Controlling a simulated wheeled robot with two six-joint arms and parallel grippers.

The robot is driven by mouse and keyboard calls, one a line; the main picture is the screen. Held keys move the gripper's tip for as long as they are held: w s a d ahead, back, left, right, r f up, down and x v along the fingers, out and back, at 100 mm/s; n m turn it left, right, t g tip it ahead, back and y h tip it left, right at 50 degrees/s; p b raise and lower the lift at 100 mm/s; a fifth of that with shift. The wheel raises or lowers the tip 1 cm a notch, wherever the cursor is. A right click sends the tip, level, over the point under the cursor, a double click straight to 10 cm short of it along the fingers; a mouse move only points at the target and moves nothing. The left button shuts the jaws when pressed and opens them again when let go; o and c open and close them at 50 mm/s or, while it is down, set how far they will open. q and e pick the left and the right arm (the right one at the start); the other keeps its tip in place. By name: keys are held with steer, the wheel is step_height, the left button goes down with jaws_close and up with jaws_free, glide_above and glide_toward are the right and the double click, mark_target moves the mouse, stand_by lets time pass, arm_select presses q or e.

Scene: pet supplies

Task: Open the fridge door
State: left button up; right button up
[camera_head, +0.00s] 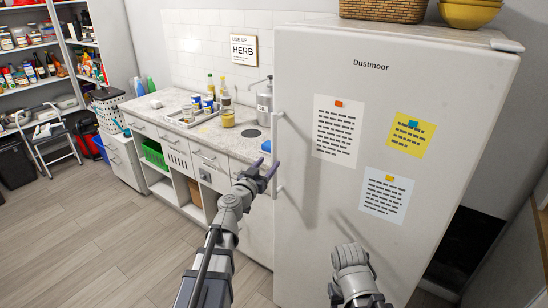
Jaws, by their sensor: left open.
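The white fridge (330,210) stands at the right, marked "Dustmoor", and its door looks shut. Its long vertical white handle (277,140) is on the door's left edge.
A wicker basket (385,10) and yellow bowls (468,14) sit on top of the fridge. The wooden floor (110,245) at left is clear.

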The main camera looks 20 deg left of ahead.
mark_target(273, 158)
arm_select(q)
steer(key=w, duration=0.4)
steer(key=w+d, duration=0.1)
steer(key=shift+w, duration=0.4)
jaws_close()
steer(key=shift+s, duration=0.1)
stand_by(0.9)
